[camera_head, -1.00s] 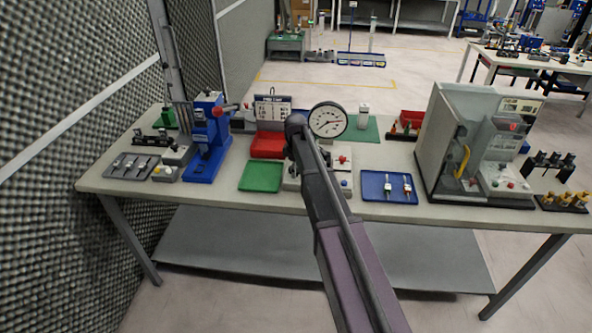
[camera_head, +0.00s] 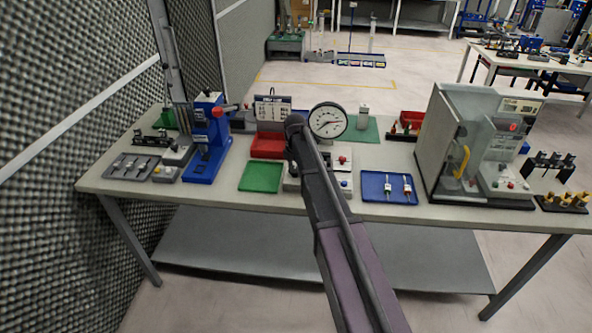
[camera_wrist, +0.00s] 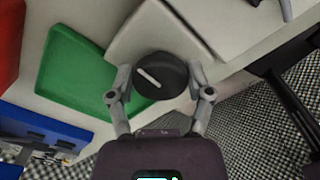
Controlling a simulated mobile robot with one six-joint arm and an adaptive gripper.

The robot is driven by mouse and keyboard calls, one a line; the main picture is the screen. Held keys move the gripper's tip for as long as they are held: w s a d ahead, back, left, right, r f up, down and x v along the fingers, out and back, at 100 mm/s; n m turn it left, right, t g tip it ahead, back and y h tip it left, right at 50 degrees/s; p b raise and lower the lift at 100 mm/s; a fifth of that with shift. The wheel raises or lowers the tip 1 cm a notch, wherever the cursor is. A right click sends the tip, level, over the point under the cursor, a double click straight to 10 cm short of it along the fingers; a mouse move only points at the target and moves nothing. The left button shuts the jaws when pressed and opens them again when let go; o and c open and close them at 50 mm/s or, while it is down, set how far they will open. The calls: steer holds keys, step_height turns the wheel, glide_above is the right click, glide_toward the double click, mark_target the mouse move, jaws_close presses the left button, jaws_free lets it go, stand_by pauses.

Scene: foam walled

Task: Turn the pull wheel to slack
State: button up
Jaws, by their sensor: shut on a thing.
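The pull wheel is a round black knob (camera_wrist: 160,76) with a white index line, on a pale housing (camera_wrist: 150,38) in the wrist view. The line runs slantwise, from upper left to lower right. My gripper (camera_wrist: 160,82) has one finger at each side of the knob and is shut on it. In the head view my arm hides the knob and the fingers. A round white dial gauge (camera_head: 327,121) stands behind the housing, with its needle pointing to the right. The housing's front (camera_head: 343,183) shows small red and blue buttons.
A green tray (camera_head: 261,177) lies left of the housing and a blue tray (camera_head: 388,187) with small parts lies right. A blue press (camera_head: 207,140) stands farther left. A grey cabinet (camera_head: 445,150) stands at the right. A foam wall (camera_head: 60,200) borders the left side.

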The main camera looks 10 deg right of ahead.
steer(key=shift+s+n, duration=0.15)
steer(key=shift+n, duration=0.45)
steer(key=o, duration=1.1)
steer(key=shift+o, duration=0.2)
steer(key=shift+r, duration=0.15)
